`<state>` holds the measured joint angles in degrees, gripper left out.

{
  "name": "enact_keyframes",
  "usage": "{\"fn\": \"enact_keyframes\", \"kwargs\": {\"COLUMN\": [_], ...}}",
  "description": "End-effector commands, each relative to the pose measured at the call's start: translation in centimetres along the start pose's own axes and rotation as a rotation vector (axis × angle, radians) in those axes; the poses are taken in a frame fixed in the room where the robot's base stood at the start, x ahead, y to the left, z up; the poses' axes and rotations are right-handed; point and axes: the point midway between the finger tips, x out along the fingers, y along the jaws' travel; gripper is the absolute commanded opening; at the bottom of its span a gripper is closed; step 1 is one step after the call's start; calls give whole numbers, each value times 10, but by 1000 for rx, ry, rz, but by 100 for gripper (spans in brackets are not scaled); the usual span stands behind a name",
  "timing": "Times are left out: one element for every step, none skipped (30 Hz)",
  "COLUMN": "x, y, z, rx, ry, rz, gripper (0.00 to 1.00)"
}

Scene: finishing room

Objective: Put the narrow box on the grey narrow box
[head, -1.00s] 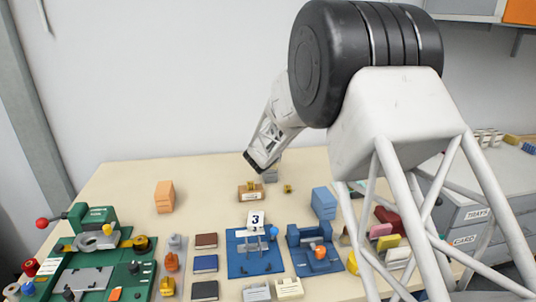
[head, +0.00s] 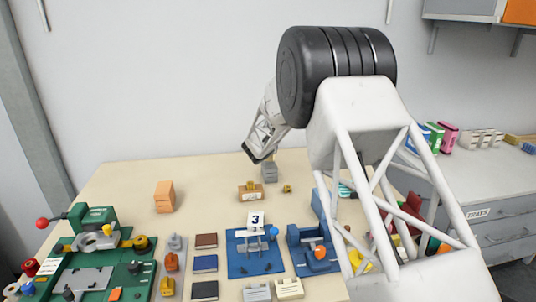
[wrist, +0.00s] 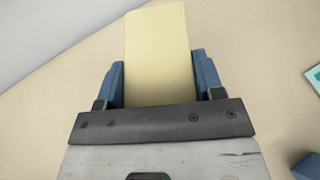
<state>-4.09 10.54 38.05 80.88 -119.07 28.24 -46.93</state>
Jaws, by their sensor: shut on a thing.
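My gripper (wrist: 158,78) is shut on a pale yellow narrow box (wrist: 160,38), with one blue finger on each side of it in the wrist view. In the head view the end of my gripper (head: 252,153) is over the back of the table, and the held box cannot be made out there. A grey narrow box (head: 269,173) stands upright on the table, just right of and below my gripper in the head picture. The grey box cannot be seen in the wrist view.
A small wooden block with a yellow top (head: 250,192) and a small brass piece (head: 287,188) lie in front of the grey box. An orange box (head: 164,197) stands left. Blue fixtures (head: 255,258) and a green one (head: 100,265) fill the front. The back left table is clear.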

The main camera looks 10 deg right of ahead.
Motion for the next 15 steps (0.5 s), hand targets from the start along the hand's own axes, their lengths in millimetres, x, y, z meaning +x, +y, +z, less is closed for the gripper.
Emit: {"fn": "enact_keyframes", "kwargs": {"x": [0, 0, 0, 0, 0, 0, 1, 2, 3, 4, 6, 7, 8, 10, 11], "y": [0, 0, 0, 0, 0, 0, 0, 0, 0, 0, 0, 0, 0, 0, 0], "z": [0, 0, 0, 0, 0, -2, -3, -5, -8, -11, -14, -18, -21, -24, -27], "rx": [0, 0, 0, 0, 0, 0, 0, 1, 0, -1, -1, -1, -1, 0, -1], "ry": [0, 0, 0, 0, 0, 0, 0, 1, 1, 1, 1, 1, 1, 1, 0], "rz": [0, 0, 0, 0, 0, 0, 0, 0, 0, 0, 0, 0, -1, -1, -1], "gripper": [34, 34, 34, 34, 34, 34, 34, 34, 34, 34, 34, 34, 34, 34, 34]}}
